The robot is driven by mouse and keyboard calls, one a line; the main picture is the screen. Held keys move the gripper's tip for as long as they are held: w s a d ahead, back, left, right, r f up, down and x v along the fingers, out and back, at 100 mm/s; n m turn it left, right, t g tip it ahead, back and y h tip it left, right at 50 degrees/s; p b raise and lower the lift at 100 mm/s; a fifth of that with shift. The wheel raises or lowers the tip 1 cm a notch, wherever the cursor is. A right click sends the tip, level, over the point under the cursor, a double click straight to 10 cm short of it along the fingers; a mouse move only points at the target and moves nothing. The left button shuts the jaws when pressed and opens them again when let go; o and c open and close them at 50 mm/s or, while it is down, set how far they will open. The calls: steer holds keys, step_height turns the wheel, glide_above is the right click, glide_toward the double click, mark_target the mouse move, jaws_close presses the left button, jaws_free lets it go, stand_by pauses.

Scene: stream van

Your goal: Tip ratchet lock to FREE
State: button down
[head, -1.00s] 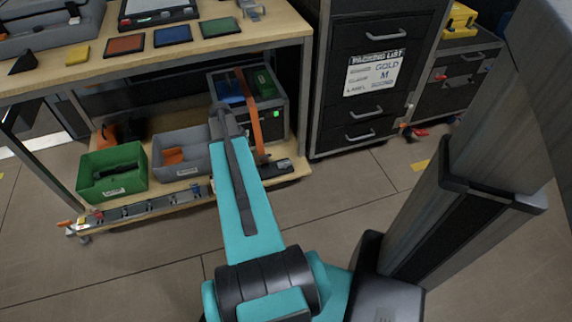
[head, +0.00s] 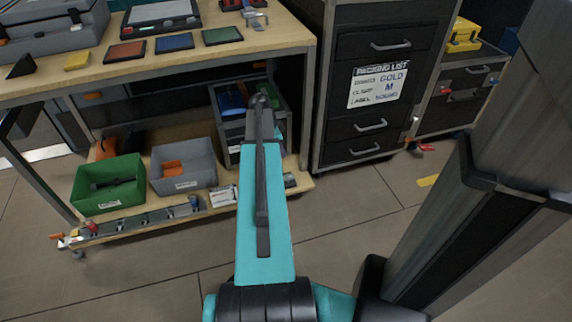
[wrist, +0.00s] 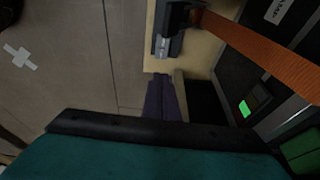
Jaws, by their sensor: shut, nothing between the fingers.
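The ratchet (wrist: 172,30), a black block with a pale metal part, sits at the top of the wrist view on the shelf board. An orange strap (wrist: 262,52) runs from it to the right. I cannot read the lock's position or any FREE mark. My gripper (wrist: 163,82) is shut and empty; its dark fingers point up toward the ratchet, with a small gap in the picture. In the head view my arm hides the gripper and most of the strap. A dark piece (head: 290,180) on the shelf edge beside my arm may be the ratchet.
A dark case (head: 232,150) stands on the low shelf; its green light (wrist: 245,107) shows in the wrist view. Green (head: 110,185) and grey (head: 185,168) bins stand left of it. The workbench (head: 150,65) overhangs. A drawer cabinet (head: 368,100) stands right. Floor in front is clear.

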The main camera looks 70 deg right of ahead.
steer(key=b, duration=0.5)
glide_above(290, 176)
steer(key=f, duration=1.2)
steer(key=shift+w+a, duration=0.3)
steer(key=shift+a, duration=0.1)
steer(key=shift+f+b, duration=0.35)
steer(key=shift+f, duration=0.4)
steer(key=shift+w, duration=0.2)
